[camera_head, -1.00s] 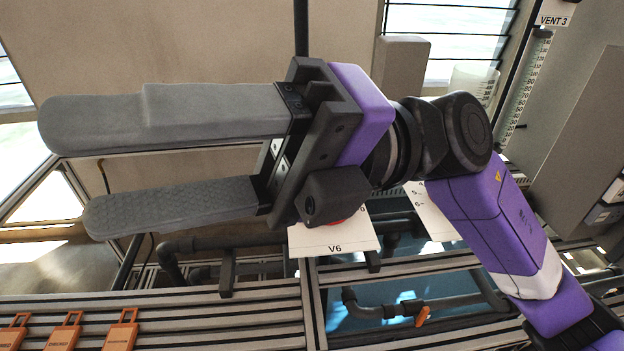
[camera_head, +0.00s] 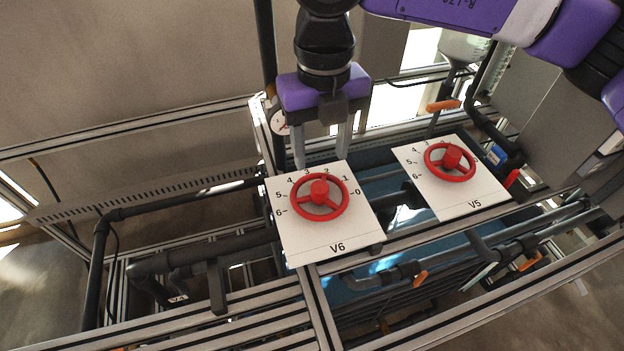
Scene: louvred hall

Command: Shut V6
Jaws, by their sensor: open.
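The V6 valve is a red three-spoke handwheel (camera_head: 319,197) with a red hub. It sits on a white plate (camera_head: 335,242) labelled V6, with a scale from 0 to 6 around the wheel. My gripper (camera_head: 321,160) is open and empty, pointing down at the far edge of the V6 plate, behind the wheel in the picture. Its two grey fingers are apart, one near the plate's upper left corner and one near its upper right. I cannot tell whether the fingertips touch the plate.
A second red handwheel (camera_head: 450,161) stands on a white plate labelled V5 (camera_head: 474,203), right of V6. A round gauge (camera_head: 279,121) is left of my gripper. Dark pipes and metal rails run around the plates. An orange lever (camera_head: 443,105) is behind V5.

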